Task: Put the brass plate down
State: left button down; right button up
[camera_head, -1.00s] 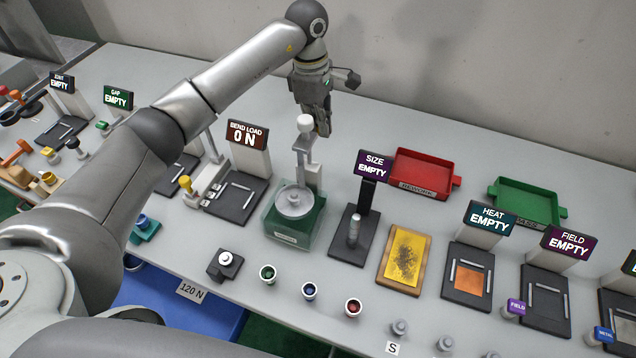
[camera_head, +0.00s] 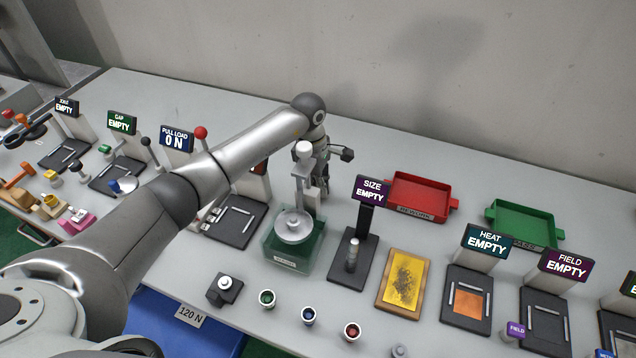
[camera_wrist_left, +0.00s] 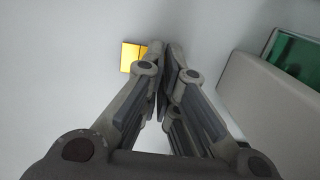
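A small yellow, brass-coloured plate (camera_wrist_left: 132,57) shows in the left wrist view, at the left of my fingertips and partly hidden behind the left finger. My left gripper (camera_wrist_left: 164,48) has its fingers close together, with only a narrow gap. Whether they hold the plate's edge or the plate lies apart from them cannot be told. In the head view my left gripper (camera_head: 322,180) points down behind the green press, its fingertips hidden by it; the small plate does not show there. My right gripper is not in view.
The green-based press (camera_head: 285,262) stands in front of my gripper. A black SIZE stand (camera_head: 352,268) and a red tray (camera_head: 420,196) are to its right. A yellow plate on a wooden board (camera_head: 404,281) lies nearer. The table behind the press is mostly clear.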

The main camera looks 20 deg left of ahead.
pick_arm(q)
jog(key=shift+f, duration=0.1)
jog(key=shift+f+b, duration=0.1)
jog(key=shift+b, duration=0.2)
jog(key=c, duration=1.6)
grip_release()
jog(key=shift+c, duration=0.2)
